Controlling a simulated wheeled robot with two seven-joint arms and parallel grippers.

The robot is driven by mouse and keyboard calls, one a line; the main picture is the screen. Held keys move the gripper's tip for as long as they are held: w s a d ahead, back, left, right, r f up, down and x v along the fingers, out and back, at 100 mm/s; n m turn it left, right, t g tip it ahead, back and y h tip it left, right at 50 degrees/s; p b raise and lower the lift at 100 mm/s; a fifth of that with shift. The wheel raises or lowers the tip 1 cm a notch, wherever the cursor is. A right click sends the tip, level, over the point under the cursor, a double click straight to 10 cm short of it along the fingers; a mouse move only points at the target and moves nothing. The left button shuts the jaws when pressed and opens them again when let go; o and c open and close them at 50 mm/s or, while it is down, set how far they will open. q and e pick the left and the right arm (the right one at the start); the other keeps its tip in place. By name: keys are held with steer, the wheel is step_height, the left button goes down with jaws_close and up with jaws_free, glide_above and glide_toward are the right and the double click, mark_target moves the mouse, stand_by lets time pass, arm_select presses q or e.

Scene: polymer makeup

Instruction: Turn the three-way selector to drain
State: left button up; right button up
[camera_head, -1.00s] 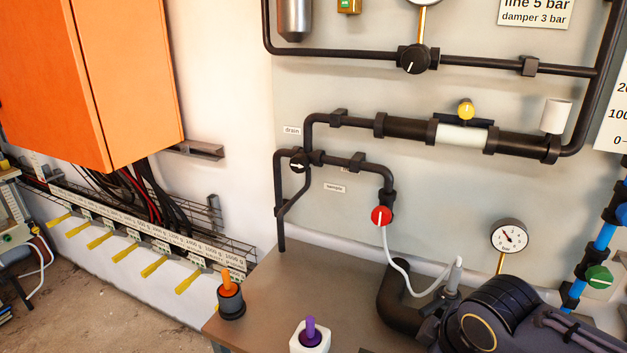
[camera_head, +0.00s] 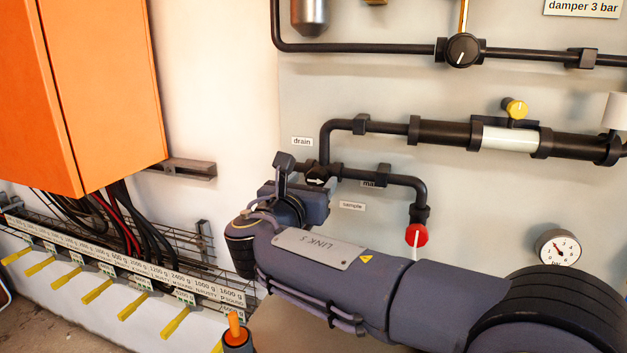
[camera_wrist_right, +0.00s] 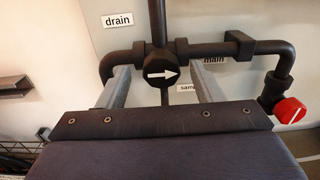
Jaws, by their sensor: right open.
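The three-way selector (camera_wrist_right: 161,70) is a black round knob with a white arrow at a pipe junction. Its arrow points right, toward the "main" label (camera_wrist_right: 214,60). The "drain" label (camera_wrist_right: 118,21) is at upper left. The selector also shows in the head view (camera_head: 317,177), partly beside my gripper. My right gripper (camera_head: 299,169) is open in front of it. In the right wrist view its two fingers stand left and right of the knob, with a gap on both sides. My left gripper is out of view.
Black pipes run around the selector. A red valve knob (camera_head: 416,235) is to the right and a "sample" label (camera_head: 352,206) below. A black knob (camera_head: 463,50) is above. An orange cabinet (camera_head: 90,90) and yellow-handled row (camera_head: 97,291) are at left.

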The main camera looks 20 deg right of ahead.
steer(key=shift+x, duration=0.95)
steer(key=c, duration=0.9)
steer(key=shift+c, duration=0.2)
